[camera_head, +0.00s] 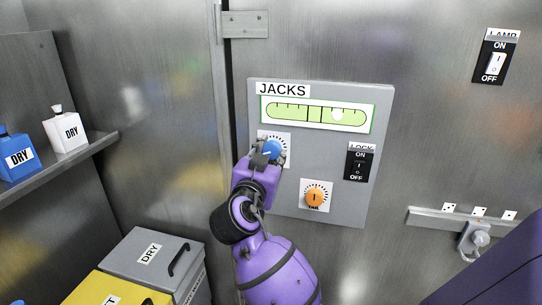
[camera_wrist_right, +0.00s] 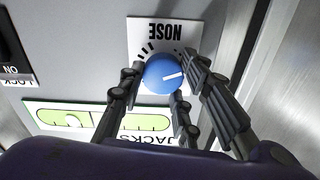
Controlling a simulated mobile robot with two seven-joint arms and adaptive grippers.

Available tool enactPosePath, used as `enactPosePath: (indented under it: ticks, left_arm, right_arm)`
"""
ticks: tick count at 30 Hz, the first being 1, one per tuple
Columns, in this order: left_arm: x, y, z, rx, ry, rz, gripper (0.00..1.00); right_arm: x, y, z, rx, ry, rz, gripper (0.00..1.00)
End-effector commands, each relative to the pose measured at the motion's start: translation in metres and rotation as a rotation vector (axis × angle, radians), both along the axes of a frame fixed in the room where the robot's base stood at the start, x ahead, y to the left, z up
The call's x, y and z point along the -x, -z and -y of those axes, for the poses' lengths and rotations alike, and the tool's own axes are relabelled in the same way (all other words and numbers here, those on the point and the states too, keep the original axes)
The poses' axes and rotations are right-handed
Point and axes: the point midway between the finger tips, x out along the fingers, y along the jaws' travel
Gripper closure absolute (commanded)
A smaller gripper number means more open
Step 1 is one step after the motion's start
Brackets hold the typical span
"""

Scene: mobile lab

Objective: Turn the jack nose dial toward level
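The blue nose dial (camera_head: 272,149) sits on the grey JACKS panel (camera_head: 325,208), on a white label. In the right wrist view the dial (camera_wrist_right: 163,74) shows a white pointer line, and its label reads NOSE upside down. My right gripper (camera_head: 269,153) is at the dial, its dark fingers closed in around the rim on both sides. The fingers (camera_wrist_right: 164,68) appear to touch the rim. The green level gauge (camera_head: 317,114) above has its pale bubble (camera_head: 338,114) right of the centre marks. My left gripper is not in view.
An orange tail dial (camera_head: 314,197) is below right of the nose dial. A black LOCK switch (camera_head: 359,162) is at the panel's right, and a LAMP switch (camera_head: 495,60) is higher on the wall. Grey (camera_head: 135,258) and yellow boxes stand lower left; a shelf (camera_head: 60,166) holds bottles.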

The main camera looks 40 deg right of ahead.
Motion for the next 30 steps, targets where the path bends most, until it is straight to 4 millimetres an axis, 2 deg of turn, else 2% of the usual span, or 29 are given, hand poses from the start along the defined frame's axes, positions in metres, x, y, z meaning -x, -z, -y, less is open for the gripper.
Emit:
enactPosePath:
  ticks: [3, 15, 25, 26, 30]
  left_arm:
    - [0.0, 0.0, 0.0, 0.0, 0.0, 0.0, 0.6]
    - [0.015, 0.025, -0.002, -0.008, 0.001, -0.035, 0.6]
    - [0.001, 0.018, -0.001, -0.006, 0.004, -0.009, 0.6]
    - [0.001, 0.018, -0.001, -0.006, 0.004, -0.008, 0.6]
    - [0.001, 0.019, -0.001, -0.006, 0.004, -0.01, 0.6]
  right_arm:
    - [0.001, 0.002, 0.001, -0.001, 0.004, -0.003, 0.95]
    - [0.0, 0.008, 0.001, -0.152, 0.006, 0.165, 0.95]
    - [0.001, 0.005, 0.002, -0.167, 0.007, 0.183, 0.95]
    - [0.001, 0.005, 0.002, -0.167, 0.007, 0.183, 0.68]
    - [0.0, 0.005, 0.001, -0.166, 0.007, 0.183, 0.53]
